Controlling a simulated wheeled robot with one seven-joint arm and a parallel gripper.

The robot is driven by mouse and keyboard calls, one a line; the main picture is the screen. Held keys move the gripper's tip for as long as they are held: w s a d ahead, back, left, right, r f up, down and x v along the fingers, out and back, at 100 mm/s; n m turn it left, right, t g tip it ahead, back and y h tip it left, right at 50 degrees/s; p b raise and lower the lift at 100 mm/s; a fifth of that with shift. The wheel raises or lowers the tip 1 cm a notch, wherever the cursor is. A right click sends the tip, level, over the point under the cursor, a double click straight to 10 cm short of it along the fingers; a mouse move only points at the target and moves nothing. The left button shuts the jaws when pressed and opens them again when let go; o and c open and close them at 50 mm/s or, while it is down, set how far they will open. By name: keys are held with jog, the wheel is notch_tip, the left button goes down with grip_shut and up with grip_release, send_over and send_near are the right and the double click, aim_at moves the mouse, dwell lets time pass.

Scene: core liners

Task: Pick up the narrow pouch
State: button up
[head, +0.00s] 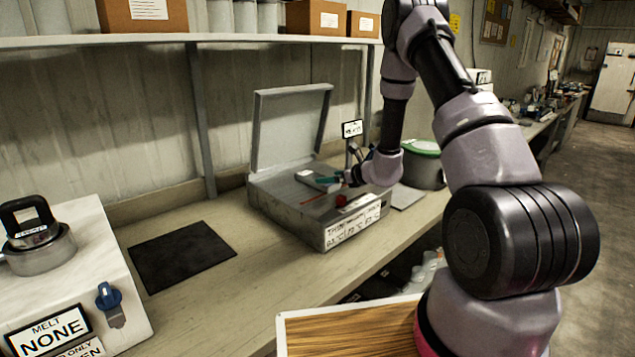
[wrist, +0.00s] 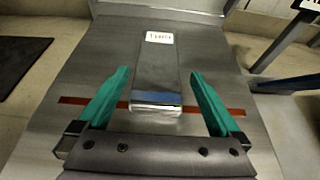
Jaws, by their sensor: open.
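The narrow pouch (wrist: 157,78) is a slim grey-silver packet with a pale label at its far end and a blue band near its close end. It lies flat on the metal top of a grey box, across or beside a thin red line. In the head view the pouch (head: 318,180) shows small near my gripper (head: 335,181). In the wrist view my gripper (wrist: 159,95) is open, with its two green fingers on either side of the pouch's near part. Gaps show on both sides, and no contact is visible.
The grey metal box (head: 290,219) has a raised lid (head: 290,128) behind its top. A small sign on a post (head: 351,130) stands close to my wrist. A green-lidded pot (head: 424,165) is to the right. A black mat (head: 180,256) lies on the bench to the left.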

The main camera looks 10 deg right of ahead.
aim_at(307, 177)
jog(key=shift+x, duration=3.1)
jog(key=shift+s+a, duration=0.1)
jog(key=c, duration=1.3)
